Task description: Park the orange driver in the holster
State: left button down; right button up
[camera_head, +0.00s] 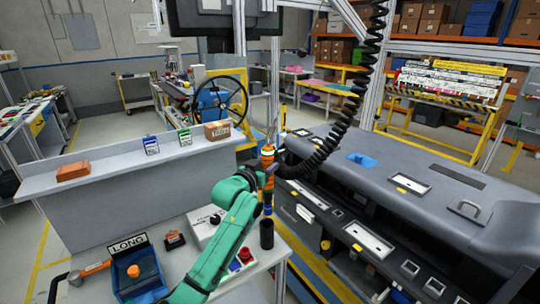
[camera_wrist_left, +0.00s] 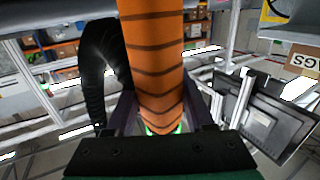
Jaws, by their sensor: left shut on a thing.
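The orange driver (camera_head: 267,160) hangs upright from a black coiled cable at the table's right side. My left gripper (camera_head: 264,176) is shut around its body. In the left wrist view, the orange ribbed grip (camera_wrist_left: 152,62) stands between my dark left fingers (camera_wrist_left: 158,112). A black cup, which looks like the holster (camera_head: 266,234), stands near the table's right edge. The driver's lower end shows just above the cup's mouth; I cannot tell whether its tip is inside. My right gripper is not in view.
The dashboard module (camera_head: 420,185) fills the right side. A white box (camera_head: 205,226) and a red button (camera_head: 245,254) are close to my arm. A blue bin labelled LONG (camera_head: 138,280) stands at the table's front left. A grey shelf (camera_head: 120,172) runs behind.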

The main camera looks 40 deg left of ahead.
pick_arm(q)
jog(key=shift+a+r, duration=0.3)
jog(key=shift+r, duration=0.05)
jog(key=shift+r+p, duration=0.15)
jog(key=shift+p, duration=0.2)
jog(key=shift+f+b, duration=4.65)
jog(key=shift+f, duration=2.4)
jog(key=shift+f+b, duration=0.65)
jog(key=shift+f, duration=0.35)
jog(key=shift+f, duration=0.2)
